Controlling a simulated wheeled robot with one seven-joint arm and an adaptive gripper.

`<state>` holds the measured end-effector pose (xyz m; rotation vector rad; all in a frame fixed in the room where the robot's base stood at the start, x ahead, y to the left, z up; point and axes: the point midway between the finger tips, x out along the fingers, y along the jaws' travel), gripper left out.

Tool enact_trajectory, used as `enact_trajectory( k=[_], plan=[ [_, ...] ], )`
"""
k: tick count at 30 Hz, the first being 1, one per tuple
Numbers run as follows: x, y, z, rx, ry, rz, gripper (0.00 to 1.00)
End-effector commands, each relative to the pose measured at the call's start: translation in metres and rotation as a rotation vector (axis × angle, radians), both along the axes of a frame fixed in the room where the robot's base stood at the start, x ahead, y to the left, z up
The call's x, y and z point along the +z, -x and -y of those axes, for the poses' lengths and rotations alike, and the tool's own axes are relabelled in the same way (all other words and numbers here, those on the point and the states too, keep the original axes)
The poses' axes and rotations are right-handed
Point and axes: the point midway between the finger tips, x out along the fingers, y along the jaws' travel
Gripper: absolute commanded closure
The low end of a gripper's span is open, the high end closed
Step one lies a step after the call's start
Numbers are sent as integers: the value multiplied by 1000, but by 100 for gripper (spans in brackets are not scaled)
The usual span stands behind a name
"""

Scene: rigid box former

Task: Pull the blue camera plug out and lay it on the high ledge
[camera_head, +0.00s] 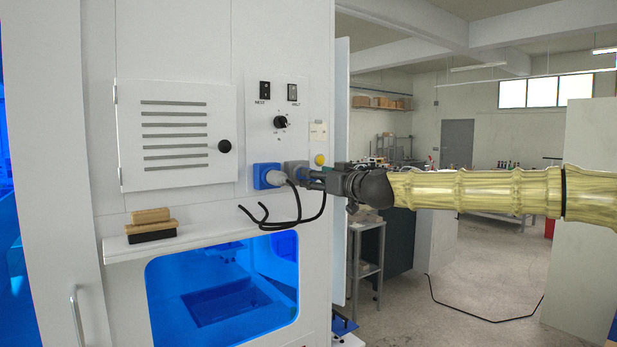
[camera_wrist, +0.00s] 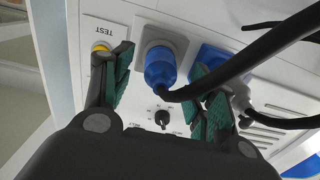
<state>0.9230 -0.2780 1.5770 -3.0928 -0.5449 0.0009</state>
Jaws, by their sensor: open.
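The blue plug (camera_wrist: 160,68) sits in a grey socket (camera_wrist: 152,38) on the panel, with its black cable hanging from it. In the head view the grey socket (camera_head: 291,168) is partly hidden by my gripper (camera_head: 313,177). In the wrist view my gripper (camera_wrist: 163,72) is open, one green-padded finger on each side of the blue plug, with gaps showing. I cannot tell how deep the fingers reach. The white ledge (camera_head: 218,236) runs below the panel, to the left of my gripper.
A blue socket (camera_head: 262,171) with a grey plug (camera_head: 276,178) is close on the left; its black cable crosses the right finger in the wrist view. A yellow button (camera_head: 320,160) and a knob (camera_head: 281,122) are nearby. A wooden-backed brush (camera_head: 151,225) occupies the ledge's left part.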

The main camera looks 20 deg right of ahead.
Motion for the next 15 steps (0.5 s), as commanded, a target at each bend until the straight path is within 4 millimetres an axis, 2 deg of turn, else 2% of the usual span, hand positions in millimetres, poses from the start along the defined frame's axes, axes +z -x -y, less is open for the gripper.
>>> enact_trajectory(
  k=[6, 15],
  plan=[
    [-2, -22, -8, -1, 3, 1, 42],
    [0, -36, -13, 0, 2, 1, 42]
  ],
)
